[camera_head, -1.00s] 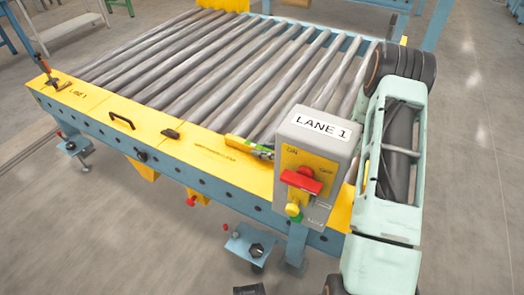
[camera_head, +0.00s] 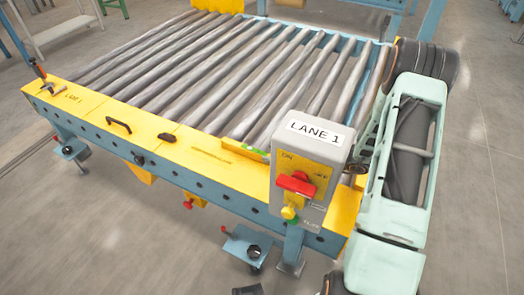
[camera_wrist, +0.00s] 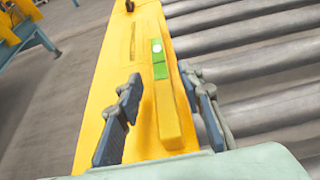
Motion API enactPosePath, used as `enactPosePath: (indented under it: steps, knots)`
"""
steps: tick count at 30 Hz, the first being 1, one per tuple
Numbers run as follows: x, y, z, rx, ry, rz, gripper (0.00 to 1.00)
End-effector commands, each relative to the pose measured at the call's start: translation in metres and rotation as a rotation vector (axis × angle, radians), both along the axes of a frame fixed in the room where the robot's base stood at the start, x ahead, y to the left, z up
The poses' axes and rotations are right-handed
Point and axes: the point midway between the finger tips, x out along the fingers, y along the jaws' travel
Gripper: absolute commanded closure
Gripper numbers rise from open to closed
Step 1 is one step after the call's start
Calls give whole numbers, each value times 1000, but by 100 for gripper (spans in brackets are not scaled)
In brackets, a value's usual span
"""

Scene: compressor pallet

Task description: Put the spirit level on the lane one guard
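The spirit level (camera_wrist: 166,98) is a yellow bar with a green label and vial window. In the wrist view it lies lengthwise along the roller-side edge of the yellow lane one guard (camera_wrist: 112,72). My gripper (camera_wrist: 160,88) is open, one finger on each side of the level, with visible gaps to both. In the head view the level (camera_head: 241,149) shows along the inner edge of the guard (camera_head: 212,156). Its right end is hidden behind the LANE 1 box, and so is my gripper. Whether the level rests fully flat is hard to tell.
The grey LANE 1 control box (camera_head: 310,155) with a red switch stands on the guard's right end, close to my arm. A black handle (camera_head: 118,126) and a dark latch (camera_head: 167,137) sit farther left on the guard. Rollers (camera_head: 215,70) fill the conveyor behind.

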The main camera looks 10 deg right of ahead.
Motion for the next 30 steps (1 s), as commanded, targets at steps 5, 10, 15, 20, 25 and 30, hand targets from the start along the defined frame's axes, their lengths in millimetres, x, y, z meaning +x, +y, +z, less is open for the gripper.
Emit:
enactPosePath:
  steps: [5, 10, 15, 20, 25, 30]
  knots:
    - [-17, -27, 15, -1, 0, -3, 66]
    - [-26, -39, 20, 0, 0, 0, 66]
    - [-28, -42, 21, 0, 0, 1, 66]
    - [-28, -42, 21, 0, 0, 1, 66]
    - [-28, -42, 21, 0, 0, 0, 66]
    - [-28, -42, 21, 0, 0, 0, 66]
